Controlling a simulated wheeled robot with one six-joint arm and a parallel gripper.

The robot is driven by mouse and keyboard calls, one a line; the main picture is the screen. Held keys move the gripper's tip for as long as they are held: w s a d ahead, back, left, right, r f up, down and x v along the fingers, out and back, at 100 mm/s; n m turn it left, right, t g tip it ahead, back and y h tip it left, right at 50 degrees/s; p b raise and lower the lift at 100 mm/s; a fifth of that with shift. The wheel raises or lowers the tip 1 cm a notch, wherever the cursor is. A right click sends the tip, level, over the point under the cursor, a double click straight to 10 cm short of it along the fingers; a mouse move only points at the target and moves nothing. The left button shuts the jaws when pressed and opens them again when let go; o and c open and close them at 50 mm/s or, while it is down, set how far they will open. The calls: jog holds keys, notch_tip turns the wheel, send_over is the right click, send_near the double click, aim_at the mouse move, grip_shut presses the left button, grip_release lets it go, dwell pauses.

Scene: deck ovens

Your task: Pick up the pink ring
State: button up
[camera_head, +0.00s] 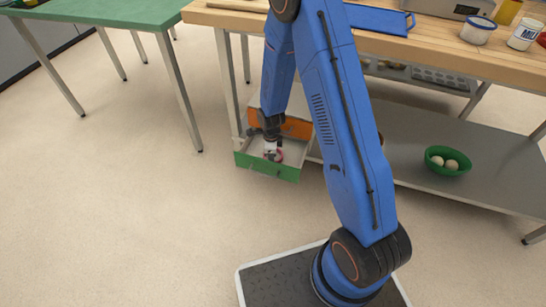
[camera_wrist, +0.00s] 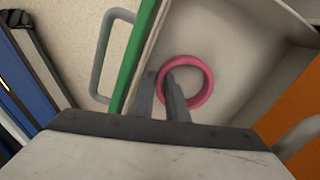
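The pink ring (camera_wrist: 207,88) is inside an open box or drawer with a green front wall (camera_wrist: 128,62) and a pale floor. In the wrist view my gripper (camera_wrist: 161,82) reaches down at the ring's left side, with one finger inside the ring's opening and the other outside it. The fingers stand close together with the ring's rim between them, and they look shut on it. The contact itself is partly hidden. In the head view the ring (camera_head: 279,155) is a small pink patch beside my gripper (camera_head: 271,155).
The box has an orange panel (camera_head: 296,128) at the back and stands below a wooden worktop (camera_head: 440,52). A grey lower shelf (camera_head: 480,165) on the right bears a green bowl (camera_head: 437,168) with pale balls. A green table (camera_head: 110,12) stands left. Floor at left is clear.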

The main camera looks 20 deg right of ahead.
grip_shut()
